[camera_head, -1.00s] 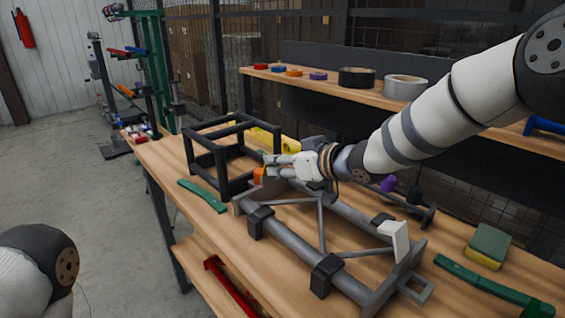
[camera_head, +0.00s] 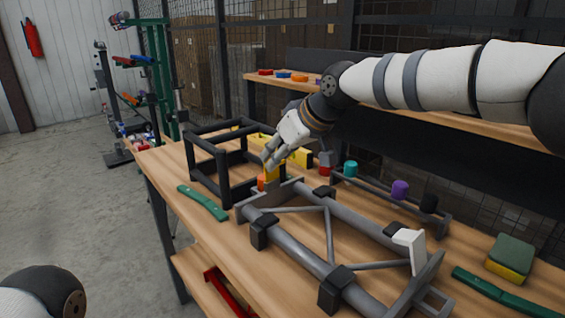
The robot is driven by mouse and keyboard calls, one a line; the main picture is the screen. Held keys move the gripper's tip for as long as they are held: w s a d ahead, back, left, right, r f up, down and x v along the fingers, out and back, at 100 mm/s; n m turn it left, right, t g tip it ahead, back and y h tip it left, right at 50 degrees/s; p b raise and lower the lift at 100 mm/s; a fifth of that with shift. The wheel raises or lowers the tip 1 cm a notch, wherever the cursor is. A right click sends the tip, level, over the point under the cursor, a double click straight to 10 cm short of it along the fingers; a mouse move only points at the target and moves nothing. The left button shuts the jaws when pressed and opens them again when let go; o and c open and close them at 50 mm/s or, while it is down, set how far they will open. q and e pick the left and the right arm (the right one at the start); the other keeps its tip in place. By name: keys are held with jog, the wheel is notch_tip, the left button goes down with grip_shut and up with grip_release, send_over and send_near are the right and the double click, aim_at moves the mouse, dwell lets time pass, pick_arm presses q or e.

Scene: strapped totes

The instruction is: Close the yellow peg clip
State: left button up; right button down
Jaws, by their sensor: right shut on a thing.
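My right gripper (camera_head: 270,158) reaches down from the right to the far left end of the grey tube frame (camera_head: 325,235). Its fingers are shut on a small yellow piece, which looks like the yellow peg clip (camera_head: 272,174). The fingers cover its top, so I cannot tell whether the clip is open or closed. A white clip (camera_head: 411,246) stands raised at the near right end of the frame. My left gripper is out of view; only part of my left arm shows at lower left.
A black cube frame (camera_head: 222,165) stands just left of the gripper. A peg rail (camera_head: 375,192) with teal, purple and black caps lies behind the tube frame. Green handles (camera_head: 203,203) and a green-yellow sponge (camera_head: 511,257) lie on the workbench (camera_head: 165,165). A shelf stands behind.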

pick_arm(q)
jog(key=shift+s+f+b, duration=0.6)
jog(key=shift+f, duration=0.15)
pick_arm(e)
jog(key=shift+w+a+g+h, duration=0.35)
jog(key=shift+w+g+h, duration=0.1)
jog(key=shift+g+h, duration=0.2)
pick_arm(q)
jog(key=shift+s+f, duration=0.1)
pick_arm(e)
jog(key=c, duration=1.3)
grip_release()
jog(key=shift+r, duration=0.1)
jog(key=v, duration=1.2)
jog(key=shift+w+r, duration=0.1)
jog(key=shift+w, duration=0.05)
